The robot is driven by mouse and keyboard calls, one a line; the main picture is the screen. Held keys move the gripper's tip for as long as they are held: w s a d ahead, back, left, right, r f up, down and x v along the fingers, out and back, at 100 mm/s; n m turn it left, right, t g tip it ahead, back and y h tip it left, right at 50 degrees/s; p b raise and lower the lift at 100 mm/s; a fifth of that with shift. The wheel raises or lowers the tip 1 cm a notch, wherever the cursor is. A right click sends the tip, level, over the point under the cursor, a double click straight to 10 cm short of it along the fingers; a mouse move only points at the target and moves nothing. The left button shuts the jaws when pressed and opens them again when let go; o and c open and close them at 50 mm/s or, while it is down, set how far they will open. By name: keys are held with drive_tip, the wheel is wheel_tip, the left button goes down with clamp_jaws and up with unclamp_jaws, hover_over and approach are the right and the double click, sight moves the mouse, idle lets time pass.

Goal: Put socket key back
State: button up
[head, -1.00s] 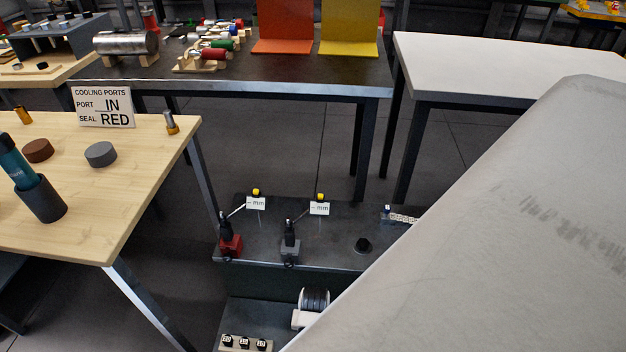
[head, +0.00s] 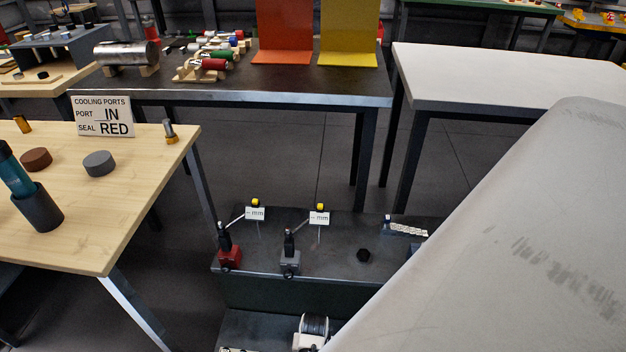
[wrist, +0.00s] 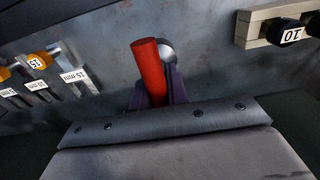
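In the wrist view a red cylindrical handle (wrist: 149,72), which I take to be the socket key, stands between the dark fingers of my gripper (wrist: 158,92). The fingers lie close against both sides of it, and its lower end is hidden by them. A grey rounded piece (wrist: 166,50) shows just behind the handle; I cannot tell whether it belongs to it. In the head view my gripper is hidden, with my grey arm covering the right side.
The head view shows a dark low bench (head: 325,248) with red and grey stands, beside a wooden table (head: 110,215).

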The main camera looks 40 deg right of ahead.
drive_tip(key=o, duration=0.5)
drive_tip(key=shift+c, duration=0.2)
wheel_tip(320, 180, up, 12)
drive_tip(key=shift+d+r+p, duration=0.1)
drive_tip(key=shift+r+p, duration=0.1)
drive_tip(key=shift+p, duration=0.6)
